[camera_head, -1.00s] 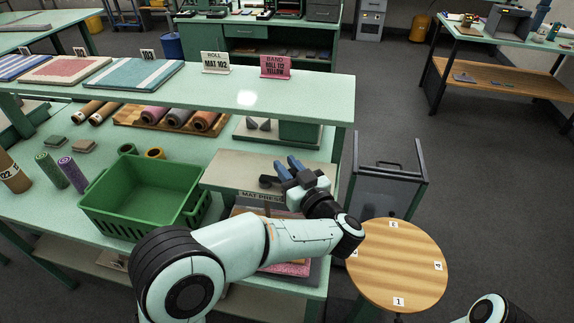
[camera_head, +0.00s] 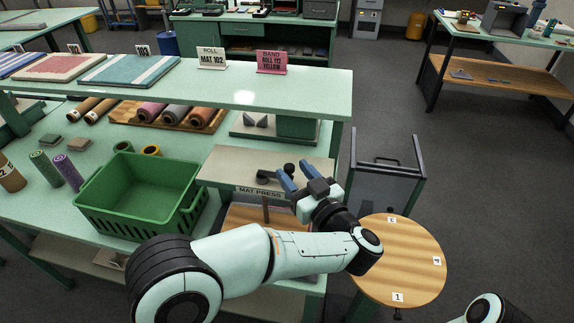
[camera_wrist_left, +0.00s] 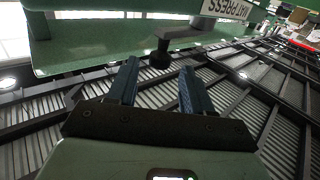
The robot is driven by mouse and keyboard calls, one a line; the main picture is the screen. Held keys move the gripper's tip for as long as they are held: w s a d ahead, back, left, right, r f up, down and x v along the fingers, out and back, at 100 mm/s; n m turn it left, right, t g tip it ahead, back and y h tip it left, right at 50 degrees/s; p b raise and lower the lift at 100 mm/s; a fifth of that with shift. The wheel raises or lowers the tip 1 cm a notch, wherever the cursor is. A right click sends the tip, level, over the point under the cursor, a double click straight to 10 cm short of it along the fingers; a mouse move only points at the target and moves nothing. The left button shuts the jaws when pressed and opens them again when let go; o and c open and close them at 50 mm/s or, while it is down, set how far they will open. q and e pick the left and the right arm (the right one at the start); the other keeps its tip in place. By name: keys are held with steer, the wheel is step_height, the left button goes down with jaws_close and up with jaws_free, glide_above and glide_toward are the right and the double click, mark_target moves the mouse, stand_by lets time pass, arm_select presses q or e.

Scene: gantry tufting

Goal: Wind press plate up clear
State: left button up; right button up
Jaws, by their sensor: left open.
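The mat press, with its beige top (camera_head: 225,165) and a "MAT PRESS" label (camera_head: 258,191), stands at the right end of the green bench. In the left wrist view, a black knob (camera_wrist_left: 160,60) on the grey crank arm (camera_wrist_left: 180,36) shows just past and between the spread fingertips (camera_wrist_left: 158,78). I cannot tell whether they touch it. The press plate is mostly hidden by my left arm. My right gripper is out of view.
A green crate (camera_head: 140,198) stands on the bench left of the press. A raised shelf (camera_head: 300,95) with mats and signs runs behind. A round wooden table (camera_head: 405,260) and a dark-framed cart (camera_head: 388,180) stand to the right.

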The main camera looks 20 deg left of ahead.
arm_select(q)
steer(key=b+v, duration=0.1)
steer(key=v, duration=0.7)
steer(key=shift+s+d, duration=0.15)
steer(key=shift+s, duration=0.05)
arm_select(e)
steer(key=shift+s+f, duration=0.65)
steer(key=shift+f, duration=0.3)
arm_select(q)
steer(key=shift+r, duration=0.1)
